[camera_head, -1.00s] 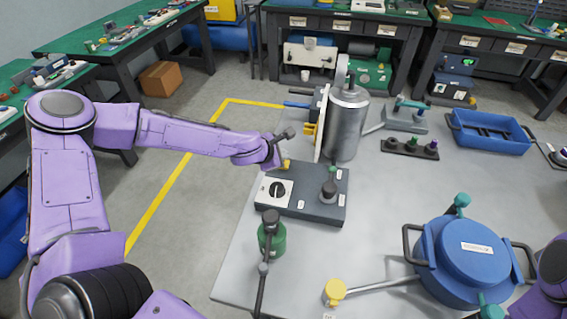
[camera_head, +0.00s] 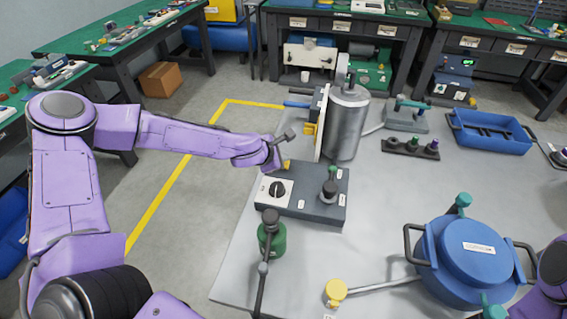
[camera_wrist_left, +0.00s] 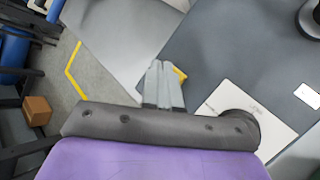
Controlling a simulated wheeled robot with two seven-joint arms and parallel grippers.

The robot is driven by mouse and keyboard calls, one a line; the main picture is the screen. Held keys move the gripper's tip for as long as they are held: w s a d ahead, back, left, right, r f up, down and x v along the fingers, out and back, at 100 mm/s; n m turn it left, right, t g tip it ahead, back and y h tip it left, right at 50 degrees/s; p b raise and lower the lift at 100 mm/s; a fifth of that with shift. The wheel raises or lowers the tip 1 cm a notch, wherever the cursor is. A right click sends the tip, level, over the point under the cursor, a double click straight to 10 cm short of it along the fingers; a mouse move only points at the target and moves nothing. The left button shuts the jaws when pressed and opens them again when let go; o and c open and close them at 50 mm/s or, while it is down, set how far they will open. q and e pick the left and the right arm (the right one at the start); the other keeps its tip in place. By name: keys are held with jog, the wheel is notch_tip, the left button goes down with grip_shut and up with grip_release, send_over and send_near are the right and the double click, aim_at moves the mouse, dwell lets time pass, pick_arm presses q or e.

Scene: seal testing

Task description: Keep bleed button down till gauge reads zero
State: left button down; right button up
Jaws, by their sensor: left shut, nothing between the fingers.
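A dark grey box (camera_head: 312,202) lies on the table, with a black knob (camera_head: 278,188) on a white plate. A small yellow part (camera_head: 287,164), which looks like the bleed button, is at its back left corner. My left gripper (camera_head: 279,162) is shut and empty, with its fingertips at this yellow part. In the left wrist view, the closed fingers (camera_wrist_left: 162,85) cover most of the yellow part (camera_wrist_left: 180,75); I cannot tell whether they press it. No gauge dial is readable; a panel (camera_head: 321,125) behind stands nearly edge-on. My right gripper is out of view.
A steel cylinder (camera_head: 345,125) stands behind the box, and a green cylinder (camera_head: 271,238) with a dark handle in front. A blue lidded pot (camera_head: 466,252) is at the right front, a blue tray (camera_head: 488,132) at the back right. The table middle is clear.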

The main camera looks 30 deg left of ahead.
pick_arm(q)
jog(key=shift+f+b, duration=0.45)
jog(key=shift+f, duration=0.1)
dwell(1.4)
jog(key=shift+r, duration=0.15)
dwell(2.3)
jog(key=shift+r+p, duration=0.8)
jog(key=shift+p, duration=0.15)
notch_tip(320, 180, up, 5)
jog(key=p, duration=0.5)
jog(key=shift+r, duration=0.1)
